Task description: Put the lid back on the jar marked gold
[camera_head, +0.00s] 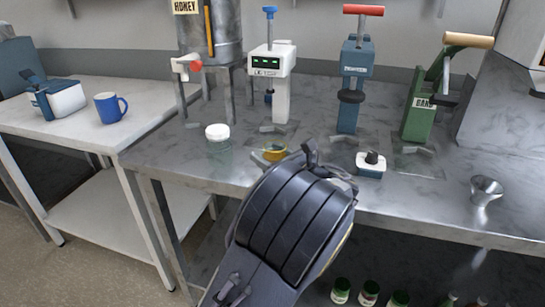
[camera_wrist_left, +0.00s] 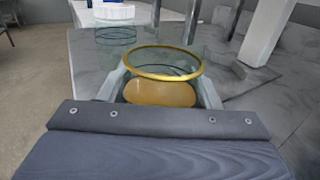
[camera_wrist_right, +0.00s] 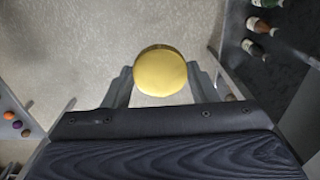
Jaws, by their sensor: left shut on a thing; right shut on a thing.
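The jar with the gold rim (camera_wrist_left: 165,62) is open-topped clear glass with amber contents, gripped between the fingers of my left gripper (camera_wrist_left: 165,92) in the left wrist view. In the head view the jar (camera_head: 275,152) stands at the front of the steel counter, partly hidden by my left arm. My right gripper (camera_wrist_right: 162,88) is shut on a round gold lid (camera_wrist_right: 160,72), seen in the right wrist view over the floor. The right gripper and lid do not show in the head view.
A white-lidded jar (camera_head: 218,137) stands left of the gold jar. A small white device with a black knob (camera_head: 371,163) and a metal funnel (camera_head: 486,190) are to the right. Several press machines stand behind. Bottles (camera_head: 368,293) are on the lower shelf.

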